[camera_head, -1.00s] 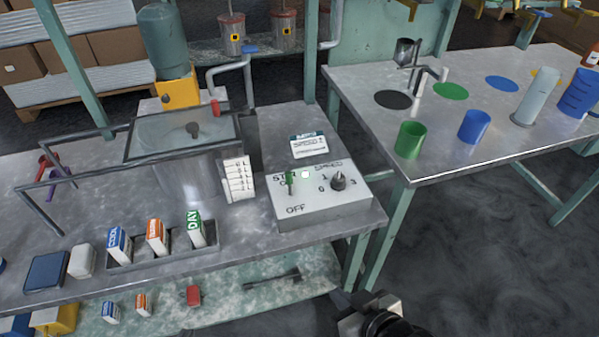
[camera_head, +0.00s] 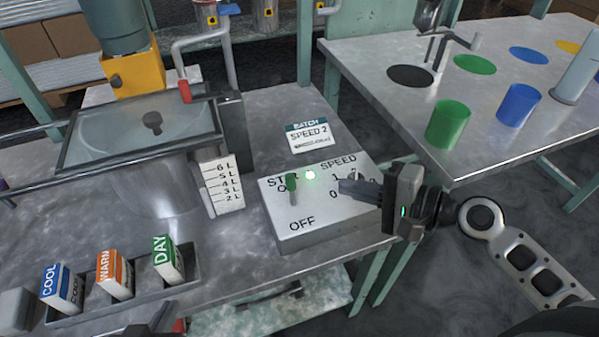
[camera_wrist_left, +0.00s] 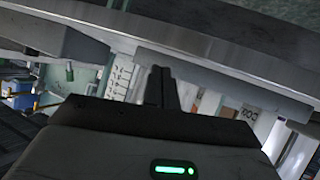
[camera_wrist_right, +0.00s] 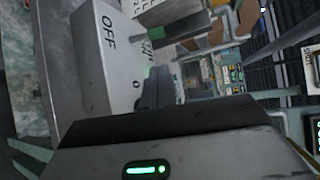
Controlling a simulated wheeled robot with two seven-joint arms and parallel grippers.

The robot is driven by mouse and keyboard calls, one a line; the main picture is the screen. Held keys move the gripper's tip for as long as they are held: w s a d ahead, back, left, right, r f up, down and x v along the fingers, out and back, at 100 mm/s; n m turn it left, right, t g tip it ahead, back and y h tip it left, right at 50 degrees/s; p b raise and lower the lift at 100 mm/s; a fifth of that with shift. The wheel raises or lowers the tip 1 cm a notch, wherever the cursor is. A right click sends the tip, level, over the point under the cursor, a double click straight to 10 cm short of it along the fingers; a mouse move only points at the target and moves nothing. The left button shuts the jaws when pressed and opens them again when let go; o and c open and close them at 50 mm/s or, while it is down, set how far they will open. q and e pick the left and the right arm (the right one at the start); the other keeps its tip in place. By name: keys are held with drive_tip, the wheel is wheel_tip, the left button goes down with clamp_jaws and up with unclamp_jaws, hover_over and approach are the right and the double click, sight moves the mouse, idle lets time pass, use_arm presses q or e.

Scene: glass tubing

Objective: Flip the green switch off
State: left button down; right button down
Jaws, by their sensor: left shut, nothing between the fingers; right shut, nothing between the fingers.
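The green switch (camera_head: 291,182) stands on the left of the white control box (camera_head: 305,236), its lever up beside the "ST..." label and above the "OFF" label. A small lamp (camera_head: 310,175) right of it glows pale green. My right gripper (camera_head: 345,188) is shut and empty over the box's right side, in front of the speed knob (camera_head: 355,174), which it partly hides. Its fingers point left toward the switch, with a gap between. In the right wrist view the box (camera_wrist_right: 92,55) is beside the shut fingers. My left gripper (camera_wrist_left: 160,85) is shut and empty near the bench edge.
A batch card (camera_head: 309,137) reading "SPEED 2" stands behind the box. A glass-lidded tank (camera_head: 140,140) is to the left. A rack (camera_head: 190,281) holds COOL, WARM and DAY cartons at the front. Green (camera_head: 448,125) and blue (camera_head: 518,105) cups stand on the right table.

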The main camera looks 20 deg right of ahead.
sight(292, 189)
drive_tip(key=shift+s+r, duration=0.1)
drive_tip(key=shift+s, duration=0.15)
use_arm(q)
drive_tip(key=shift+s+r+p, duration=0.2)
drive_tip(key=shift+p, duration=0.2)
use_arm(e)
drive_tip(key=x, duration=1)
use_arm(q)
drive_tip(key=shift+r, duration=0.15)
use_arm(e)
drive_tip(key=shift+s+r, duration=0.1)
drive_tip(key=shift+r, duration=0.05)
use_arm(q)
drive_tip(key=shift+s+p, duration=0.1)
drive_tip(key=shift+p, duration=0.25)
use_arm(e)
drive_tip(key=shift+s, duration=0.15)
